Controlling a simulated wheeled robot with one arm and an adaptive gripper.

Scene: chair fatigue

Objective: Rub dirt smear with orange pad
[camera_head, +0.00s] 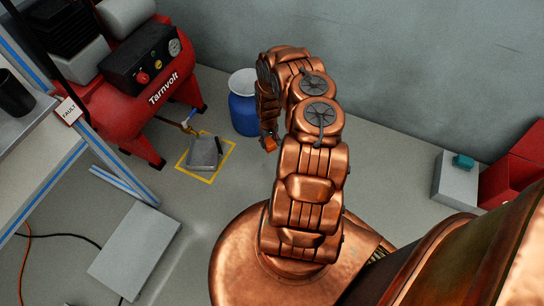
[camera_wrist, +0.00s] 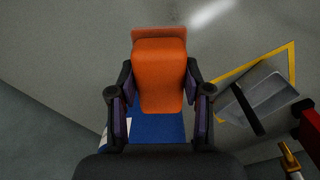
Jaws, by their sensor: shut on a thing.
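The orange pad (camera_wrist: 160,60) is held between the two fingers of my gripper (camera_wrist: 160,84) in the wrist view. It is a rounded orange block with a flat orange edge at its far end. In the head view the pad (camera_head: 270,143) shows as a small orange patch below my gripper (camera_head: 268,134), left of my arm. My arm hides part of the floor and wall there. I cannot pick out a dirt smear for certain in either view. A pale streak (camera_wrist: 210,12) shows at the top of the wrist view; it may be light.
A blue bin (camera_head: 243,112) stands by the wall behind my gripper. A grey tray (camera_head: 203,153) lies inside a yellow floor outline (camera_head: 224,164), near a red compressor (camera_head: 140,88). A grey floor plate (camera_head: 134,250) lies left. Red and grey boxes (camera_head: 456,184) stand right.

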